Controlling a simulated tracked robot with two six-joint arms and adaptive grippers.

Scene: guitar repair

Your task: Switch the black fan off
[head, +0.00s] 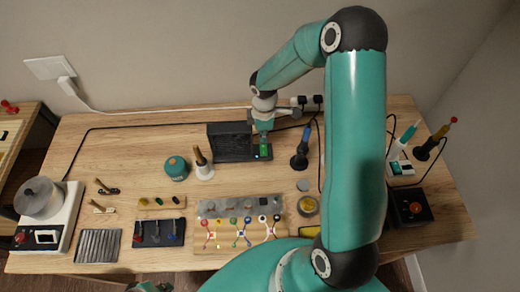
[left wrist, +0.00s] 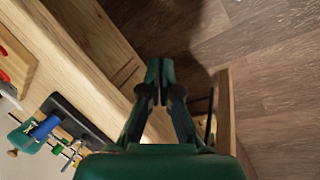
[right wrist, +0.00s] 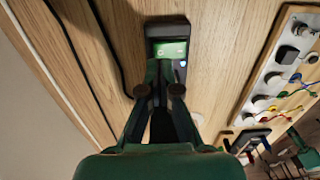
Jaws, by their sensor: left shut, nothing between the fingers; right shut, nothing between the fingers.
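The black fan (head: 232,142) stands at the back of the workbench, a dark box with a low base reaching to its right. On that base is a lit green switch (head: 264,149), which also shows in the right wrist view (right wrist: 170,50). My right gripper (head: 264,136) is shut and empty, with its fingertips right by the green switch; in the right wrist view its fingertips (right wrist: 159,72) sit just below the green face. I cannot tell whether they touch it. My left gripper (left wrist: 159,70) is shut and empty, away from the fan near the bench's front edge.
A soldering iron in a dark stand (head: 300,158) is right of the fan. A teal pot (head: 176,168) and a brush holder (head: 204,171) stand left in front. A grey strip with knobs (head: 240,207) lies at the front. Cables run along the back; bench space left of the fan is clear.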

